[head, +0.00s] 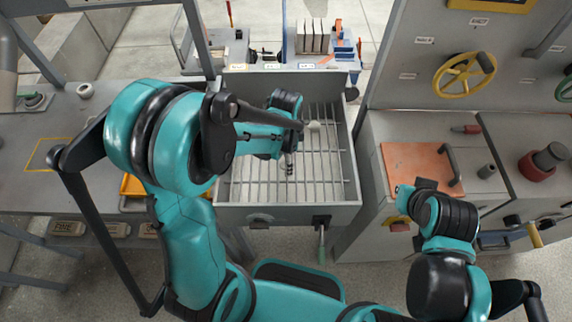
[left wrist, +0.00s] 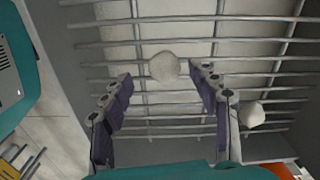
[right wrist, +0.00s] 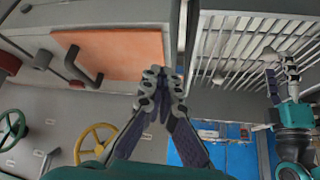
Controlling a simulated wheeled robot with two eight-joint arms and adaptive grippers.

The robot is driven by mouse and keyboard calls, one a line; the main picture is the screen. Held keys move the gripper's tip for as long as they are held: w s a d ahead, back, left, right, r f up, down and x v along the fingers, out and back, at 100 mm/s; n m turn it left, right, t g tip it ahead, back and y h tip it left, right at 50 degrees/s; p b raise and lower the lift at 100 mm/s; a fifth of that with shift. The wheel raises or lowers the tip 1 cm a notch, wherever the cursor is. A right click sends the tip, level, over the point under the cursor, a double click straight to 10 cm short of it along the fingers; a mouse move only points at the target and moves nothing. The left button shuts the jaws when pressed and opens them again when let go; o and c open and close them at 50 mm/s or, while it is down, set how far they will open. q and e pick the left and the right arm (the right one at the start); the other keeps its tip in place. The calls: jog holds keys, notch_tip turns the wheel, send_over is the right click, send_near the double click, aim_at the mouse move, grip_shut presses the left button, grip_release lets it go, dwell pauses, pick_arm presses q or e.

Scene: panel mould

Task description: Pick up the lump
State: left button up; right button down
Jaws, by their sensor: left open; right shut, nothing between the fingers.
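A pale, rounded lump (left wrist: 164,67) rests on the metal bar grate (left wrist: 180,112) in the left wrist view. A second pale lump (left wrist: 251,113) lies on the bars to its right. My left gripper (left wrist: 160,76) is open, with one finger on each side of the first lump in the picture; I see no contact. In the head view the left gripper (head: 290,168) points down over the grate tray, and a small pale lump (head: 314,125) shows behind it. I cannot tell which lump that is. My right gripper (right wrist: 160,74) is shut and empty, away from the grate.
The grey tray walls (head: 350,190) enclose the grate. An orange plate with a handle (head: 415,165) lies on the right cabinet. A yellow handwheel (head: 462,75) is on the panel behind. A shelf with upright blocks (head: 312,38) stands beyond the tray.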

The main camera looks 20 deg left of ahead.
pick_arm(q)
jog(key=f, duration=0.2)
jog(key=w+f+b, duration=0.1)
jog(key=f, duration=0.1)
jog(key=shift+f+b, duration=0.3)
jog(key=shift+s+r, duration=0.1)
jog(key=c, duration=1.3)
jog(key=shift+r, duration=0.1)
